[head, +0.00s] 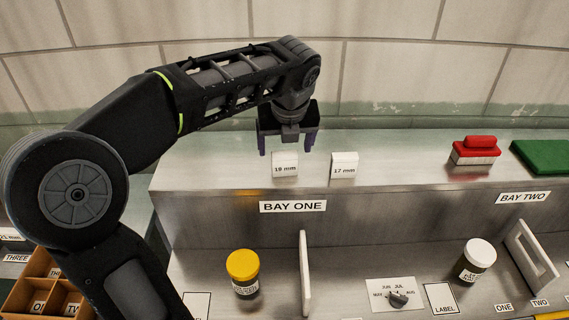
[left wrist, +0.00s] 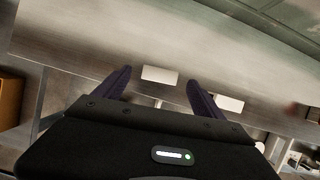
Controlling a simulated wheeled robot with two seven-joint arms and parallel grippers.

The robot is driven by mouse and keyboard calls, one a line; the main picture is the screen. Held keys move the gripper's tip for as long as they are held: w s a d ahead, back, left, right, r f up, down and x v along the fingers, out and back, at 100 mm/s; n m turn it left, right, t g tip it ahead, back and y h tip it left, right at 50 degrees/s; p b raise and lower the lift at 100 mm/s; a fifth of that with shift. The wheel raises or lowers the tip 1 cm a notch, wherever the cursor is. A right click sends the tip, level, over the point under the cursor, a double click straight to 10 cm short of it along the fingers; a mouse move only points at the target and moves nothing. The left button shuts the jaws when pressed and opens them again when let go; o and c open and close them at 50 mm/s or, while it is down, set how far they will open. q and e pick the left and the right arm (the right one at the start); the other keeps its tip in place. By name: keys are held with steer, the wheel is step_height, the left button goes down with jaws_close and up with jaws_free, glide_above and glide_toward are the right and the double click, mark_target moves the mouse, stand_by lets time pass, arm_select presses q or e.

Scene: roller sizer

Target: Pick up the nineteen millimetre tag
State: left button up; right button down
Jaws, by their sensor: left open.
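The white 19 mm tag (head: 285,164) stands on the raised metal shelf above the BAY ONE label. My left gripper (head: 287,143) is open just above and behind this tag, with a finger to either side in the head view. In the left wrist view (left wrist: 158,88), the left gripper is open and a white tag top (left wrist: 159,74) lies between its fingertips. The white 17 mm tag (head: 344,166) stands to the right; a second white top (left wrist: 229,103) shows beside the right finger in the wrist view. My right gripper is out of view.
A red-handled block (head: 476,149) and a green pad (head: 543,156) sit further right on the shelf. Below are a yellow-capped jar (head: 243,270), a white-capped jar (head: 476,258) and an upright divider (head: 305,274). A wooden box (head: 42,285) is at the lower left.

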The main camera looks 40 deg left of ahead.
mark_target(285, 153)
arm_select(q)
steer(key=b+x, duration=0.2)
steer(key=x, duration=0.2)
steer(key=shift+f+b, duration=0.2)
steer(key=shift+b, duration=0.15)
steer(key=shift+r, duration=0.1)
steer(key=c, duration=1.4)
step_height(285, 153, up, 10)
steer(key=shift+r+p, duration=0.1)
steer(key=shift+p, duration=0.3)
